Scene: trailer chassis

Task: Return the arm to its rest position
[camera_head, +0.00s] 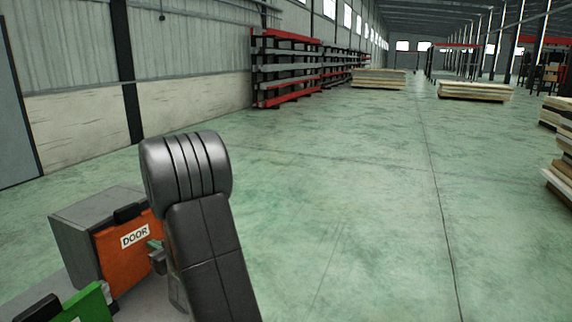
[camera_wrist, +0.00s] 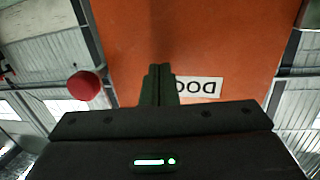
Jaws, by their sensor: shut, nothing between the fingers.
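My gripper (camera_wrist: 160,70) shows in the wrist view as two dark fingers pressed together, with nothing between them. It points toward an orange panel (camera_wrist: 210,40), whose white DOOR label appears upside down and is partly covered by the fingers. I cannot tell whether the fingers touch the panel. In the head view my dark arm (camera_head: 205,240) is bent, its rounded elbow raised at lower left. The orange DOOR panel (camera_head: 125,258) stands beside it, and the arm hides much of my gripper there.
A grey box (camera_head: 85,225) stands behind the orange panel, and a green panel (camera_head: 85,305) is at lower left. A red round thing (camera_wrist: 84,86) shows in the wrist view. Racks (camera_head: 285,68) and timber stacks (camera_head: 475,91) stand farther off. The green floor at centre is clear.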

